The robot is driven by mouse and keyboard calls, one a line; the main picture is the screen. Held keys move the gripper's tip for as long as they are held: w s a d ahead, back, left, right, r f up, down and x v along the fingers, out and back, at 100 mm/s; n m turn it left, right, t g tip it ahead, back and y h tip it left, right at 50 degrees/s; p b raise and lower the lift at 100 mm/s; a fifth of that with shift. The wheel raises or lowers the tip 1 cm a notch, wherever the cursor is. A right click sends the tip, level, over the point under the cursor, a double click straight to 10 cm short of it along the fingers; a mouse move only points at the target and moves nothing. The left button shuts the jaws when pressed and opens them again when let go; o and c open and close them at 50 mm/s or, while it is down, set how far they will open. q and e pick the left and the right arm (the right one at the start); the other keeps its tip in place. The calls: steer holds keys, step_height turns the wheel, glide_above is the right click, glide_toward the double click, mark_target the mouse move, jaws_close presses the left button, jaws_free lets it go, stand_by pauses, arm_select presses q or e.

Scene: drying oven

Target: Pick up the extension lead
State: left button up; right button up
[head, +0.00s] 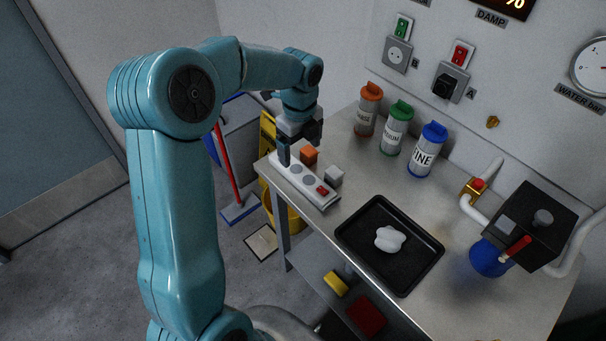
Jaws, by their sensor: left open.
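The extension lead (308,182) is a white strip with round grey sockets and a red switch near its right end. It lies at the left end of the metal table, close to the front edge. My left gripper (297,150) is open and points down over the far left part of the lead. One dark finger shows in front of the lead's left end. The gripper hides part of that end, and I cannot tell whether the fingers touch it. My right gripper is not in view.
An orange block (309,155) and a grey-white block (334,175) sit just behind the lead. A black tray (419,277) with a white lump lies to the right. Three lidded canisters (397,128) stand at the back. A black box (537,222) with pipes is at the right.

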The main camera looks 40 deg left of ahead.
arm_select(q)
glide_above(301, 173)
steer(key=f, duration=0.5)
steer(key=shift+s+d+f, duration=0.15)
steer(key=shift+s+f, duration=0.05)
steer(key=shift+f, duration=0.2)
steer(key=shift+s+d+f, duration=0.1)
steer(key=shift+s+f, duration=0.2)
steer(key=shift+f, duration=0.05)
steer(key=f, duration=0.1)
steer(key=f+p, duration=0.1)
steer(key=f, duration=0.1)
steer(key=w+f, duration=0.1)
steer(key=f, duration=0.1)
steer(key=shift+w+a, duration=0.1)
steer(key=shift+a, duration=0.2)
steer(key=shift+f, duration=0.1)
steer(key=shift+s+d, duration=0.15)
steer(key=shift+s, duration=0.05)
steer(key=shift+w, duration=0.15)
steer(key=c, duration=1.3)
step_height(301, 173, up, 20)
steer(key=shift+r, duration=0.1)
